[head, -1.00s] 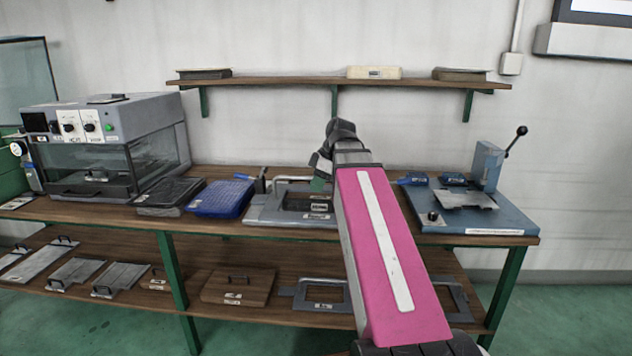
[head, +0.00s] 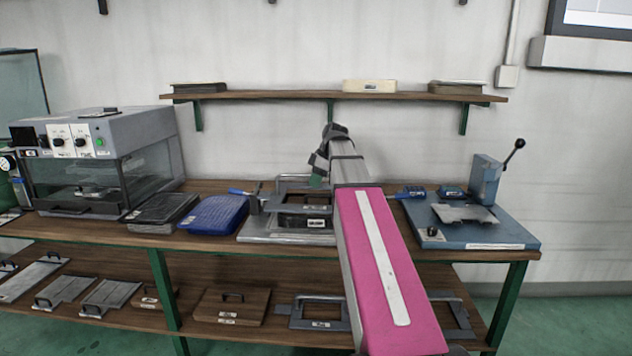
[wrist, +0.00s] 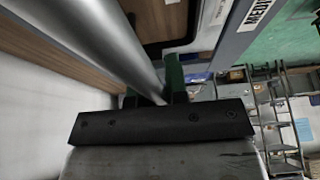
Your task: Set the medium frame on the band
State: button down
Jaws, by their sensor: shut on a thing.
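My gripper (head: 318,176) is above the middle of the bench, partly hidden by my arm. In the wrist view its fingers (wrist: 158,96) are closed around a round grey bar. The medium frame (head: 296,181), grey and open in the middle, is under my gripper over a flat grey base on the bench. Its side bar, labelled MEDIUM, shows in the wrist view (wrist: 236,35). A dark block with a pale label (head: 304,222) shows below the frame. The band cannot be clearly made out. I cannot tell whether the frame touches what is below it.
A blue pad (head: 212,214) and a dark tray (head: 160,211) lie left of the base. A glass-fronted machine (head: 100,155) stands farther left. A blue lever press (head: 470,225) is at the right. Another grey frame (head: 320,298) lies on the lower shelf.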

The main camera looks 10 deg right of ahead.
jog(key=w, duration=0.2)
jog(key=w+d, duration=0.1)
jog(key=w, duration=0.1)
jog(key=shift+d, duration=0.15)
jog(key=shift+f, duration=0.75)
jog(key=shift+f, duration=0.6)
jog(key=c, duration=1.1)
grip_release()
jog(key=shift+r, duration=0.3)
jog(key=shift+v, duration=6.3)
